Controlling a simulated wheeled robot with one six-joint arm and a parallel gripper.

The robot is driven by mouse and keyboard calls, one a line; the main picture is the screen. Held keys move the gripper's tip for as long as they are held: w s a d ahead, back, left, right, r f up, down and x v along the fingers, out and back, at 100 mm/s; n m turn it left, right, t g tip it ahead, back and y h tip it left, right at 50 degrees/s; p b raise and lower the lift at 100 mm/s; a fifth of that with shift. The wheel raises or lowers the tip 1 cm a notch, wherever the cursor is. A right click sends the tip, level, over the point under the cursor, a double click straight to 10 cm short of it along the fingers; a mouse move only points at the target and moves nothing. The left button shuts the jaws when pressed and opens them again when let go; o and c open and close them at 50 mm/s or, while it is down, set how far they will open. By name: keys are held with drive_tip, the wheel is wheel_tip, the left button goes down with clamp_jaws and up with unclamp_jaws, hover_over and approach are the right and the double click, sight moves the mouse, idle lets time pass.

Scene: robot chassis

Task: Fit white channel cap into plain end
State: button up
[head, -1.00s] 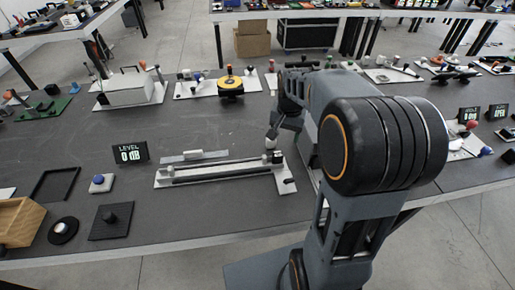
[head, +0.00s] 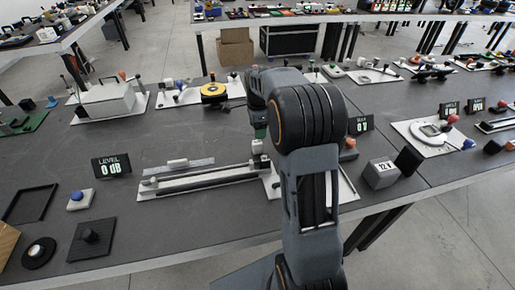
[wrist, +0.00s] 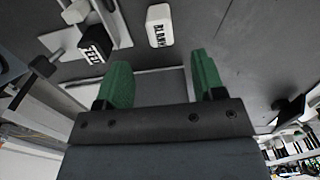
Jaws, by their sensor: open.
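My gripper (wrist: 160,64) is open in the wrist view, its two green fingers apart with nothing between them. A white block (wrist: 159,26) marked with a word like "BLANK" lies beyond the fingertips; it looks like the white cap. A black block (wrist: 95,44) with white lettering is left of it, by a pale plate. In the head view, the long pale channel (head: 205,180) with a dark strip lies on the table. A small light piece (head: 257,146) stands near its right end, under a green fingertip. My arm hides most of the gripper there.
A "LEVEL 0 dB" display (head: 111,166) and a blue button (head: 76,199) stand left of the channel. The table behind the channel is largely clear.

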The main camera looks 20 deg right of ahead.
sight(257, 142)
drive_tip(key=shift+f, duration=3.6)
drive_tip(key=c, duration=1)
drive_tip(key=shift+r, duration=0.1)
